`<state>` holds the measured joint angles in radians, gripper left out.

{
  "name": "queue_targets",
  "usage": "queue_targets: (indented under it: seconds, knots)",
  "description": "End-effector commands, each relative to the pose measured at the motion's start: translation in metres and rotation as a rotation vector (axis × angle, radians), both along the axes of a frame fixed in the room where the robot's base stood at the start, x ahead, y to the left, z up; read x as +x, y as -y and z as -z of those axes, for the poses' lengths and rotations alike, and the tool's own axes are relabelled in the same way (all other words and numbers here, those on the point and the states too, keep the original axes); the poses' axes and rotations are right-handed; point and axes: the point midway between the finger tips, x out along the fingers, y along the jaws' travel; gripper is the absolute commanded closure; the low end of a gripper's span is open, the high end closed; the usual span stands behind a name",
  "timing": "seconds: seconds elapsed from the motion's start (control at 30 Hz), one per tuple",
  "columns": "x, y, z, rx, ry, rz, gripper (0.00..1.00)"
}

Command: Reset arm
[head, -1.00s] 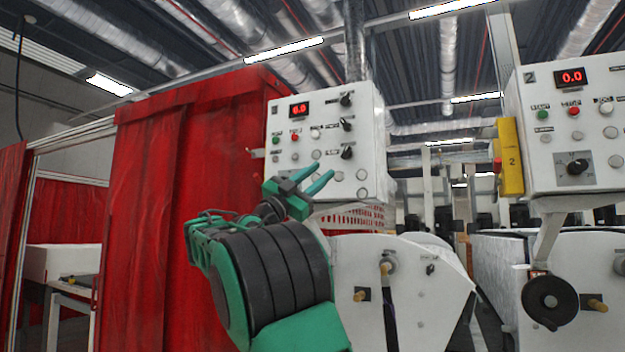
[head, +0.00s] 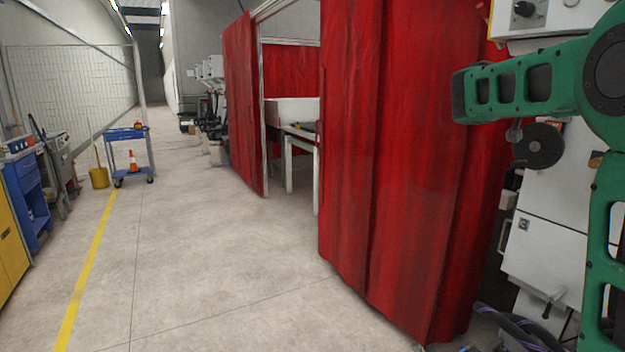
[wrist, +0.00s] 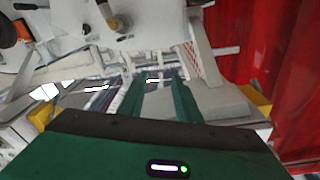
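My gripper (wrist: 156,82) shows in the wrist view as two green fingers with a clear gap between them. It is open, and nothing is held between the fingers. In the head view, green links of my arm (head: 520,85) fill the right side, bent in front of the white machine. I cannot make out the fingers in the head view. In the wrist view, the white machine (wrist: 70,25) stands beyond the fingers at the upper left.
A red curtain (head: 400,150) hangs close to my arm; it also shows at the right in the wrist view (wrist: 285,70). A white machine (head: 555,240) stands at the right. A blue cart (head: 131,155) stands far left. The grey floor (head: 200,270) between is clear.

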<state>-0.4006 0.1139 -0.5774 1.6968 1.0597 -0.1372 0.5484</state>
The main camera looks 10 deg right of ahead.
Motion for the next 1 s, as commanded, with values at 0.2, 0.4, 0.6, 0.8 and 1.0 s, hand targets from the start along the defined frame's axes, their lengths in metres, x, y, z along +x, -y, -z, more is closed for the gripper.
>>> queue_targets:
  seconds: [0.2, 0.4, 0.6, 0.8, 1.0]
  knots:
    - [0.010, -0.046, 0.134, 0.266, -0.311, -0.265, 0.70]
    - [-0.011, -0.130, 0.232, 0.417, -0.585, -0.532, 0.70]
    - [-0.062, -0.224, 0.307, 0.495, -0.848, -0.794, 0.70]
    - [-0.121, -0.295, 0.357, 0.519, -1.055, -0.999, 0.70]
    - [-0.171, -0.340, 0.388, 0.519, -1.204, -1.141, 0.70]
